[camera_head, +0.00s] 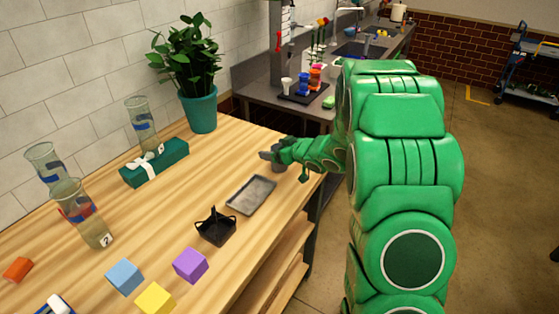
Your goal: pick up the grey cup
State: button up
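A small grey shape that looks like the grey cup (278,164) stands near the far right corner of the wooden table. My gripper (284,162) is at it, with a dark finger on its left and green parts on its right. The hand covers part of the grey shape. I cannot tell whether the fingers touch it or are closed on it.
A grey tray (251,195) and a black caddy (216,227) lie nearer on the table. A green box (155,162), glass vases (83,213), a potted plant (201,108) and colored blocks (190,265) stand left and front. A counter (262,89) lies behind.

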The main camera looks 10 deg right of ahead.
jog(key=c, duration=1)
jog(key=shift+r, duration=0.15)
